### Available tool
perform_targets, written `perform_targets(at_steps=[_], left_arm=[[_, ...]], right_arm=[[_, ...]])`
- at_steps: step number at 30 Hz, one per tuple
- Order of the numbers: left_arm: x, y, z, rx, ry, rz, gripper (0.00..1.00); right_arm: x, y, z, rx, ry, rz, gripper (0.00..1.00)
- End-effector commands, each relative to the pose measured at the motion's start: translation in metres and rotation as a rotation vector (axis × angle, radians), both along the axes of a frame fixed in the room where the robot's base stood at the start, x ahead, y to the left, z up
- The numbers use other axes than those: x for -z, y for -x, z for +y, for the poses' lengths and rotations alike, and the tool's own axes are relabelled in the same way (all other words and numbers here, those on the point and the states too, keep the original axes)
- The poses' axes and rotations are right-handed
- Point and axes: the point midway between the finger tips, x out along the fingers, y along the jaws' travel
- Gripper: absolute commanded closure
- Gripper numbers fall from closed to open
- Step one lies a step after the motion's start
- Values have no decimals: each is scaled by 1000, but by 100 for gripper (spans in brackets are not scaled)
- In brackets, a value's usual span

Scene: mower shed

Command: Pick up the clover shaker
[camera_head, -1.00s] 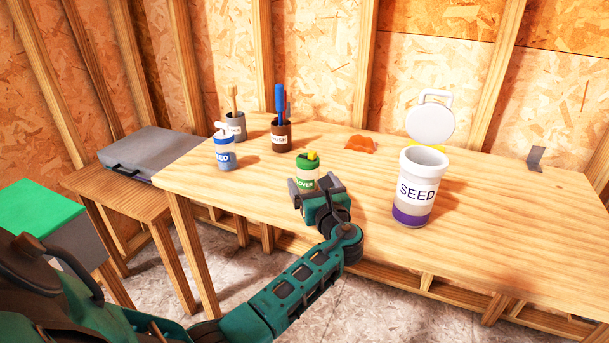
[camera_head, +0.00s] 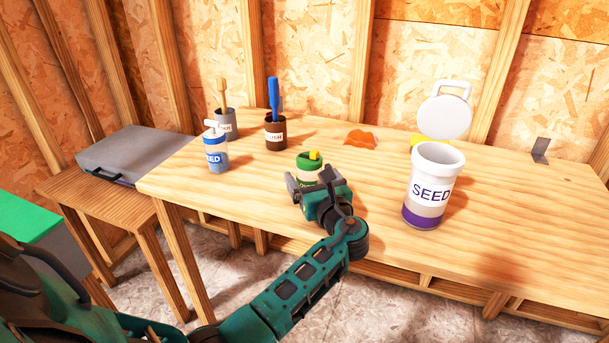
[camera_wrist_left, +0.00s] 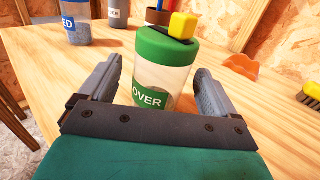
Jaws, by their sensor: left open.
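The clover shaker (camera_head: 309,168) stands upright on the wooden workbench, with a green lid, a yellow spout piece and a green label. It also shows in the left wrist view (camera_wrist_left: 164,75), where the label reads "OVER". My left gripper (camera_head: 308,186) is open at the shaker's near side. In the left wrist view its two fingers (camera_wrist_left: 157,88) reach forward on either side of the shaker's lower body, with gaps between. The gripper hides the shaker's lower part in the head view. My right gripper is not in view.
A blue-labelled shaker (camera_head: 216,153), a grey cup with a brush (camera_head: 227,124) and a brown cup with a blue-handled tool (camera_head: 276,132) stand to the left. A large open seed tub (camera_head: 430,190) stands right. An orange item (camera_head: 361,138) lies behind.

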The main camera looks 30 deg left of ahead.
Motion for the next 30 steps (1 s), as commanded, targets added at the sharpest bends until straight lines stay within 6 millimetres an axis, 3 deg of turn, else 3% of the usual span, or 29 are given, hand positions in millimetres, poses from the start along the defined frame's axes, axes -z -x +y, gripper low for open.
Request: perform_targets(at_steps=[8,27,30], left_arm=[[-1,0,-1,0,-1,-1,11],[0,0,0,0,-1,-1,73],[-1,0,0,0,-2,-1,73]], right_arm=[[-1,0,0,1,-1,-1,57],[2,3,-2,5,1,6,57],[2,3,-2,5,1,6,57]])
